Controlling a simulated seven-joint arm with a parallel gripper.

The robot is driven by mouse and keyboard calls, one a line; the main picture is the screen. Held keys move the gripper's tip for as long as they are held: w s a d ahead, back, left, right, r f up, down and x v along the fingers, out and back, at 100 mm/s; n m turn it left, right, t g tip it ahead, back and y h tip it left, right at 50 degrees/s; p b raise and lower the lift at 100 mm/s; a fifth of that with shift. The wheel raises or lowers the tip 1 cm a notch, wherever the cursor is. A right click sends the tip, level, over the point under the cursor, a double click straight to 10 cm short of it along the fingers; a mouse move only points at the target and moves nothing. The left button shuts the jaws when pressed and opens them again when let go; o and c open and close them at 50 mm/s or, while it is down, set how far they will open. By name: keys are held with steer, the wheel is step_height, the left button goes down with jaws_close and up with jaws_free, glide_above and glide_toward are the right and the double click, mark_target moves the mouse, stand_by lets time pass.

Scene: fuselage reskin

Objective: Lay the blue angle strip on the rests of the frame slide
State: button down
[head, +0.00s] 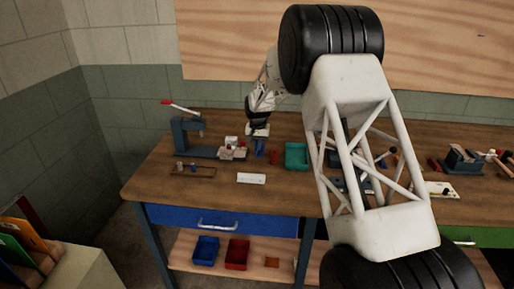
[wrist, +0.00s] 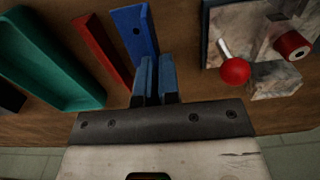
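The blue angle strip (wrist: 136,32) lies on the wooden bench, beside a red strip (wrist: 98,50), in the wrist view. My gripper (wrist: 157,62) is at the strip's near end, its two blue-grey fingers pointing at it. A narrow gap shows between the fingers. The left finger overlaps the strip's end, and I cannot tell whether the strip's edge lies between them. In the head view my gripper (head: 259,140) is low over the bench, left of the teal tray. I cannot pick out the frame slide for certain; my arm hides part of the bench.
The teal tray (wrist: 50,62) stands left of the red strip. A grey metal fixture with a red-knobbed lever (wrist: 235,70) stands close on the right. A white block (head: 251,179) lies nearer the bench front. A lever press (head: 185,135) stands at the left back.

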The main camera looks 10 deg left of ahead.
steer(key=s+d, duration=0.1)
steer(key=s, duration=0.3)
steer(key=s+d+r, duration=0.1)
steer(key=s+d, duration=0.1)
steer(key=s, duration=0.3)
steer(key=s+d, duration=0.1)
steer(key=s, duration=0.4)
steer(key=shift+d+r, duration=0.15)
steer(key=shift+r, duration=0.1)
stand_by(0.4)
steer(key=shift+w+a+r, duration=0.15)
steer(key=shift+w+a, duration=0.4)
steer(key=shift+w, duration=0.05)
steer(key=w+a+r, duration=0.3)
steer(key=w+a, duration=0.3)
steer(key=a, duration=0.2)
steer(key=w+a+r, duration=0.3)
steer(key=w+a, duration=0.4)
steer(key=a, duration=0.2)
steer(key=shift+w+a+r, duration=0.2)
steer(key=shift+w+r, duration=0.05)
steer(key=shift+r, duration=0.1)
steer(key=shift+f, duration=0.15)
steer(key=shift+f, duration=2.7)
steer(key=shift+f, duration=0.7)
steer(key=c, duration=1.3)
jaws_free()
steer(key=shift+o, duration=0.2)
